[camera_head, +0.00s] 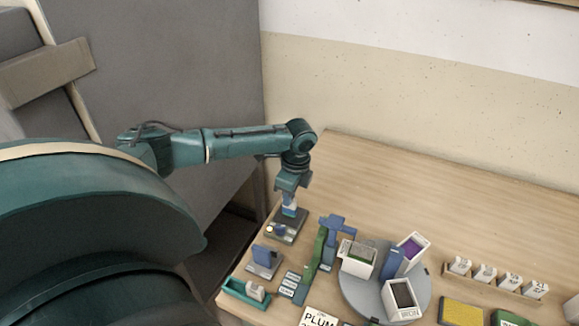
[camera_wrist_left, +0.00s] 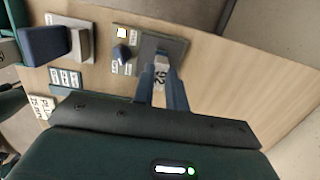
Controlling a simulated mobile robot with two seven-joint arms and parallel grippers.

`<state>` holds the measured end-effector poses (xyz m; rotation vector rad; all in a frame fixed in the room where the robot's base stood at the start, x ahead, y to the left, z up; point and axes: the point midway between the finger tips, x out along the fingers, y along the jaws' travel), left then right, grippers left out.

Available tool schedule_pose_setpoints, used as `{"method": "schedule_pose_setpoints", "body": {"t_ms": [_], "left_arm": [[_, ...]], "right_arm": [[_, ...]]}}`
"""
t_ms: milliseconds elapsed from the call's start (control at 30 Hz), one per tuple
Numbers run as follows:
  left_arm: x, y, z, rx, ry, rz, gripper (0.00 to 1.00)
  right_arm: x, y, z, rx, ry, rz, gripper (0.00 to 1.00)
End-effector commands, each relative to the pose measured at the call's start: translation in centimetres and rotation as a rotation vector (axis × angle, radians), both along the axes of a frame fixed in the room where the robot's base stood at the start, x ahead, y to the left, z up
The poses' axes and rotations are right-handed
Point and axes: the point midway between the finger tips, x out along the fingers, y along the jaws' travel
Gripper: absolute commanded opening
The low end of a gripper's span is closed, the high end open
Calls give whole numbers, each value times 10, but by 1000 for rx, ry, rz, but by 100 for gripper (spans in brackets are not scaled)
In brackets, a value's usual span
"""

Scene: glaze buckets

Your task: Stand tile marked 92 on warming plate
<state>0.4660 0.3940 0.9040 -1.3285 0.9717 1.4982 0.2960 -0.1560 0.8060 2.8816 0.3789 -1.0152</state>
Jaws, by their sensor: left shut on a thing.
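In the head view my left gripper (camera_head: 290,205) points down over the dark grey warming plate (camera_head: 292,226) near the table's left edge. My right gripper is not in view.
A blue block on a grey base (camera_head: 264,257) and a teal tray (camera_head: 236,290) stand nearer the front. A green post (camera_head: 315,255) and a grey turntable (camera_head: 350,292) with buckets stand to the right. A rack of white tiles (camera_head: 484,275) is farther right. The table's back is clear.

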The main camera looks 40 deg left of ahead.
Motion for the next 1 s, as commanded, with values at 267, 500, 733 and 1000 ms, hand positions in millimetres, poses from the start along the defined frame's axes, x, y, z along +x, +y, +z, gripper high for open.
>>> {"method": "schedule_pose_setpoints", "body": {"t_ms": [267, 500, 733, 1000], "left_arm": [[0, 0, -3, 0, -1, 0, 20], [0, 0, -3, 0, 0, 0, 39], [0, 0, -3, 0, 0, 0, 39], [0, 0, 20, -1, 0, 0, 39]], "right_arm": [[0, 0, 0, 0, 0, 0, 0], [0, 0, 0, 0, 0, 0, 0], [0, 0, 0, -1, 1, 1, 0], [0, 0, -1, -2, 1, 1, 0]]}}
